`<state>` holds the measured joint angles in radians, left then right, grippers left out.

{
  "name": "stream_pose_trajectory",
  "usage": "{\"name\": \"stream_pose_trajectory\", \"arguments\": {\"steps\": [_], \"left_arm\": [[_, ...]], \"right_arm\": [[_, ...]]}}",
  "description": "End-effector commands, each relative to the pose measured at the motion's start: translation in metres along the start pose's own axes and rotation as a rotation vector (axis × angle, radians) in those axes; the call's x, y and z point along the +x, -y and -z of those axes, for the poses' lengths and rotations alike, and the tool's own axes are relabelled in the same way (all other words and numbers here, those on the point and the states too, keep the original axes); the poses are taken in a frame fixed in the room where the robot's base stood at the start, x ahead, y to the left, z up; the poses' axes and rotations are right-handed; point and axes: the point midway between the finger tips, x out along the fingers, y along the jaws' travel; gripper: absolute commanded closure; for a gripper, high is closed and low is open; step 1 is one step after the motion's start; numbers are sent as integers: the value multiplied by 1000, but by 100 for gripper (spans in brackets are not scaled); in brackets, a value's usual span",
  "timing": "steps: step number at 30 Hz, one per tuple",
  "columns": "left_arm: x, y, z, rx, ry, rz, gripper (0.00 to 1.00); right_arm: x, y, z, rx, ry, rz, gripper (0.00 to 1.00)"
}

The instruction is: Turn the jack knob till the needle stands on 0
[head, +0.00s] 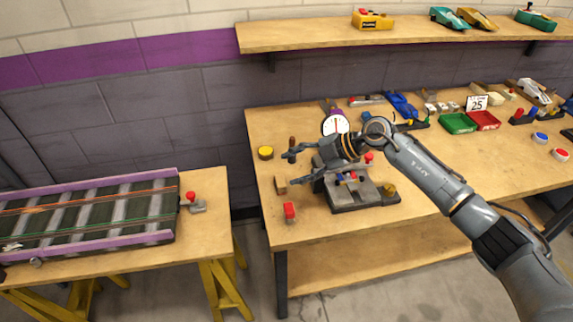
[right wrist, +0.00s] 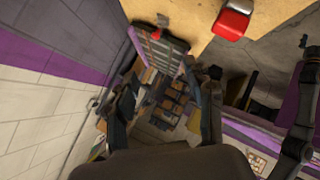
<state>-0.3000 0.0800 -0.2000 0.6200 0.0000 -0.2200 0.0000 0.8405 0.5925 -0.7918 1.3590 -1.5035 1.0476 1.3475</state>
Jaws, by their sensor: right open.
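A white round dial (head: 335,124) with a needle stands at the back of the workbench; the needle's reading is too small to tell. A grey fixture (head: 345,197) with small blue and red parts sits in front of it. My right gripper (head: 287,168) is open and empty, pointing left above the bench's left part, apart from the knob. Its fingers also show in the right wrist view (right wrist: 162,100). My left gripper is not in view.
A slot track (head: 90,250) with purple rails lies on a separate left table. A red-topped block (head: 289,211) sits near the workbench's front left edge. A yellow round piece (head: 265,152) lies behind. Green (head: 458,124) and red trays (head: 484,121) stand at right. A gap separates the tables.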

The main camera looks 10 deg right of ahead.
Motion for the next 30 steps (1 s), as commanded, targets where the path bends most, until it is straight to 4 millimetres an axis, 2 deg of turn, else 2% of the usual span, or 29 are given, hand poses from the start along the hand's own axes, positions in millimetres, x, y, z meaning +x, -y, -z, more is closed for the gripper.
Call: {"name": "stream_pose_trajectory", "arguments": {"steps": [3,9,25,28,30], "left_arm": [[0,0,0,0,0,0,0],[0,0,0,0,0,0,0],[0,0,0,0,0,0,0],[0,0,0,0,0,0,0],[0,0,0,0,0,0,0]], "right_arm": [[8,-4,13,-6,-43,-56,47],[13,-8,22,-9,-73,-106,47],[14,-9,24,-10,-80,-115,47],[20,-12,36,-11,-116,-172,47],[25,-19,56,-5,-169,-267,47]]}}
